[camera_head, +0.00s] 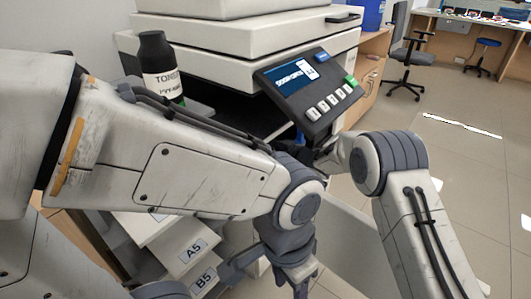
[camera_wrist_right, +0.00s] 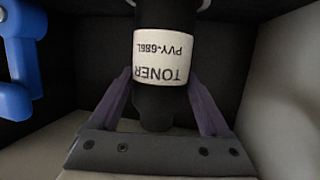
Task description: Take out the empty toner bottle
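In the right wrist view a black toner bottle (camera_wrist_right: 162,73) with a white TONER label lies in a dark cavity, its narrow cap end toward me. My right gripper (camera_wrist_right: 160,90) has a purple finger on each side of it, tips close to the label's edges; I cannot tell whether they press on it. In the head view the right gripper is hidden behind the control panel. Another black toner bottle (camera_head: 160,65) stands upright at the upper left, partly hidden by my left arm. My left gripper (camera_head: 300,288) hangs low at the bottom centre, away from both bottles.
The copier (camera_head: 235,45) fills the back, with its tilted control panel (camera_head: 308,88) jutting out. Drawers labelled A5 (camera_head: 193,250) and B5 (camera_head: 202,279) are below. A blue lever (camera_wrist_right: 20,60) is left in the cavity. A chair (camera_head: 408,55) stands on open floor to the right.

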